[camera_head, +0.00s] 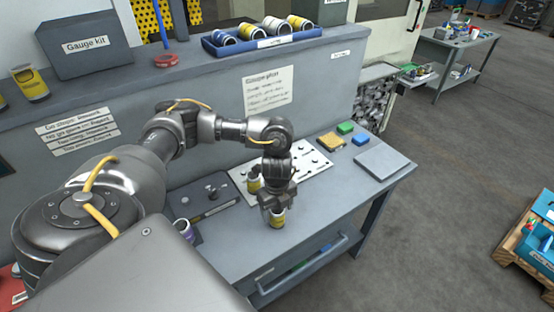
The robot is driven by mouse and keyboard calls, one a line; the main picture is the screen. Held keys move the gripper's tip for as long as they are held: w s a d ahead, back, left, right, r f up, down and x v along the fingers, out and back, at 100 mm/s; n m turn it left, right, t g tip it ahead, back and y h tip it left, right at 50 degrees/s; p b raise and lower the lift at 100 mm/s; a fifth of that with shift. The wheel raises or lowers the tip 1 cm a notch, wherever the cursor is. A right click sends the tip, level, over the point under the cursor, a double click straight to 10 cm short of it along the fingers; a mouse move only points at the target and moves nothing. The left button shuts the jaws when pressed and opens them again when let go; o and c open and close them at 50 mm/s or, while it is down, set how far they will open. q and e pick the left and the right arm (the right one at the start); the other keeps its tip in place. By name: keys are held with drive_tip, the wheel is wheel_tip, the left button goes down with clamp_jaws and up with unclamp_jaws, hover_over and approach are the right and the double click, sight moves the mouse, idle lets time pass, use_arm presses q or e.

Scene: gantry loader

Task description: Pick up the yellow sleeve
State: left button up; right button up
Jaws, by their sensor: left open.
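A yellow sleeve (277,219) with a pale rim stands upright on the grey workbench, near its front edge. My left gripper (276,207) points down right over this sleeve, with its fingers open at the sleeve's upper part. The fingers hide part of the sleeve, and I cannot tell whether they touch it. A second yellow-banded sleeve (254,184) stands behind and left of the gripper, by the pale perforated plate (312,162). My right gripper is not in view.
A purple-banded sleeve (184,229) stands near a dark gauge fixture (206,196) on the left. Green and blue blocks, a yellow pad (331,141) and a grey plate (381,160) lie to the right. A blue tray (262,41) of sleeves sits on the upper shelf.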

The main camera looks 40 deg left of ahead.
sight(277, 217)
use_arm(q)
wheel_tip(277, 217, down, 4)
drive_tip(key=shift+r+p, duration=0.15)
drive_tip(key=shift+p, duration=0.3)
drive_tip(key=shift+f, duration=0.6)
drive_tip(key=c, duration=1.3)
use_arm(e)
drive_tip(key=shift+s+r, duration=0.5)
use_arm(q)
drive_tip(key=shift+r, duration=0.1)
drive_tip(key=shift+w+r, duration=0.1)
drive_tip(key=shift+r, duration=0.45)
drive_tip(key=r, duration=0.2)
drive_tip(key=shift+d+r, duration=0.2)
drive_tip(key=shift+r, duration=0.15)
drive_tip(key=s+d+r, duration=0.4)
drive_tip(key=s, duration=0.1)
drive_tip(key=s+d+r, duration=0.5)
drive_tip(key=shift+d, duration=0.2)
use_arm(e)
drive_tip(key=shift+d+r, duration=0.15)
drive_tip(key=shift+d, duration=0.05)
